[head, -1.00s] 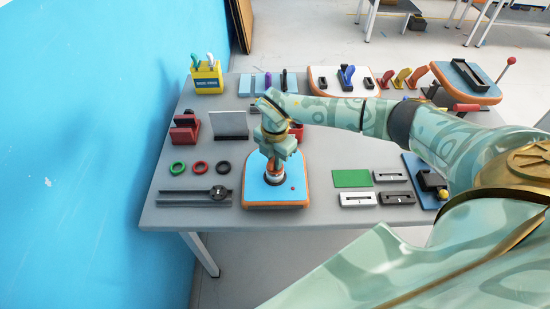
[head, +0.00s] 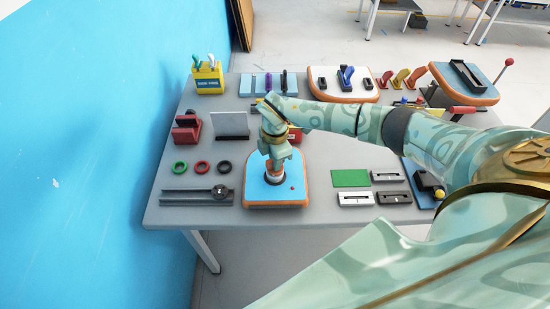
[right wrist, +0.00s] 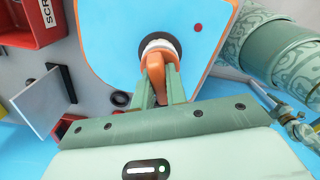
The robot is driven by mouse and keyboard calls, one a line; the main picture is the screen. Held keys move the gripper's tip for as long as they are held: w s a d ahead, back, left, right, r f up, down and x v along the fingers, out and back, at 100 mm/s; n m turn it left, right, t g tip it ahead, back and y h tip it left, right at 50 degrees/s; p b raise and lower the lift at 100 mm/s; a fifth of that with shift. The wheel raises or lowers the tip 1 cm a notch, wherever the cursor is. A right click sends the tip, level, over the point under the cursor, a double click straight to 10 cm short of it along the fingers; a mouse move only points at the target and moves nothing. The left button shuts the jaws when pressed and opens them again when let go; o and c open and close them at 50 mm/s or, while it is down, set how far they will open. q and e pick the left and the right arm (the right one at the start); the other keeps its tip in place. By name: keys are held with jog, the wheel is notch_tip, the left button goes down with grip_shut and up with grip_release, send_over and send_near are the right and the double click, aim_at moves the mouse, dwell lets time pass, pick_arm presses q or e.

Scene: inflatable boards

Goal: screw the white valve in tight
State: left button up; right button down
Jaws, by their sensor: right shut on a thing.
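A small inflatable board (head: 295,186) with a blue top and orange rim lies near the table's front edge. The valve stands upright on it, in a dark round seat. In the right wrist view the valve shows a white collar (right wrist: 158,45) and an orange upper part (right wrist: 155,72). My right gripper (head: 274,166) comes down from above, and its fingers are shut on the orange part. In the right wrist view the gripper (right wrist: 158,82) hides part of the valve. I cannot see the thread or how deep it sits. My left gripper is not in view.
Left of the board are green, red and black rings (head: 201,167) and a grey rail (head: 185,196). Behind is a red box (head: 296,134). To the right lie a green pad (head: 351,178) and slotted blocks (head: 356,199). A blue wall borders the left.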

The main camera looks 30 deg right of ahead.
jog(key=shift+m+p, duration=0.35)
jog(key=shift+m, duration=0.75)
jog(key=shift+r+m+p, duration=0.15)
jog(key=shift+m+p, duration=0.25)
jog(key=shift+m, duration=0.2)
jog(key=shift+m+p, duration=0.35)
jog(key=shift+m, duration=0.75)
